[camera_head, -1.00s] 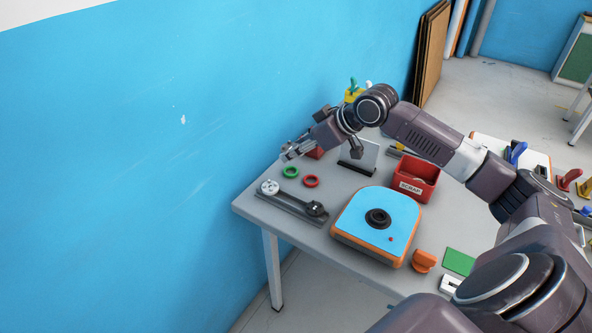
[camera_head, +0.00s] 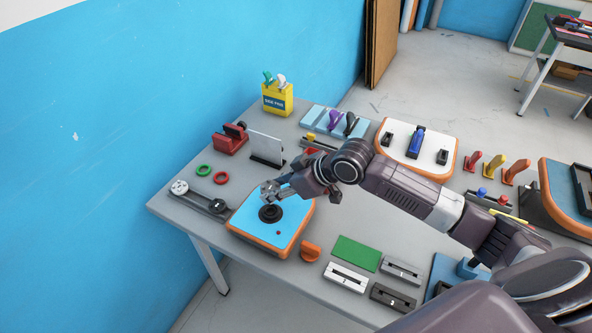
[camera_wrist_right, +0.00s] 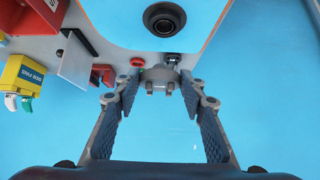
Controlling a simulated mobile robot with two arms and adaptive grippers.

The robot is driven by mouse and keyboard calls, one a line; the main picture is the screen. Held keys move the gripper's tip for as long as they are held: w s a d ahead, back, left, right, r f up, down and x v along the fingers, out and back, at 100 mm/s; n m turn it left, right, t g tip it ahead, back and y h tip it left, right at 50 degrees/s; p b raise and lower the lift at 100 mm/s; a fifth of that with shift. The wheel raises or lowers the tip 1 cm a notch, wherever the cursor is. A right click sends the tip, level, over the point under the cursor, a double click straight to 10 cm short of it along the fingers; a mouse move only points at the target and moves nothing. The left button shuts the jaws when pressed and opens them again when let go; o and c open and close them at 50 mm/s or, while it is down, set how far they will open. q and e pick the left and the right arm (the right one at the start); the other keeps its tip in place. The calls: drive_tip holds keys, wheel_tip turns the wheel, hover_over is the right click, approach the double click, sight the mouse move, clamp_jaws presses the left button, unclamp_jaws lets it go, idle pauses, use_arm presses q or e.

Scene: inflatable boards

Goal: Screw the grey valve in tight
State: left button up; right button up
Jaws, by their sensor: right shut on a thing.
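The grey valve (camera_wrist_right: 160,76) shows between the fingertips in the right wrist view, a pale grey round piece with short lugs. The same socket (camera_head: 270,213) sits in the middle of an inflatable board (camera_head: 292,215) with a blue top and orange rim. In the head view the valve overlaps the socket's back edge; I cannot tell the exact height. My left gripper is not in view.
A dark rack (camera_head: 198,198) with a white round piece and a black piece lies left of the board. Green (camera_head: 204,170) and red (camera_head: 221,178) rings lie behind it. An orange piece (camera_head: 311,252) stands right of the board. A yellow box (camera_head: 277,98) stands at the back.

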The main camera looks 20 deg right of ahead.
sight(266, 210)
drive_tip(key=shift+w+a, duration=0.15)
drive_tip(key=shift+a, duration=0.4)
drive_tip(key=shift+d, duration=0.2)
drive_tip(key=shift+f, duration=0.75)
drive_tip(key=shift+f+b, duration=1.25)
drive_tip(key=shift+f, duration=0.95)
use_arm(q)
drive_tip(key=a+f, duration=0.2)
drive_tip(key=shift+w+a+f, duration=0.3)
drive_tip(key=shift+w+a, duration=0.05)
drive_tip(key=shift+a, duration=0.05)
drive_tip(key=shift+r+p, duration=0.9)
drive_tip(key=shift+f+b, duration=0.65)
use_arm(e)
drive_tip(key=shift+f, duration=1.05)
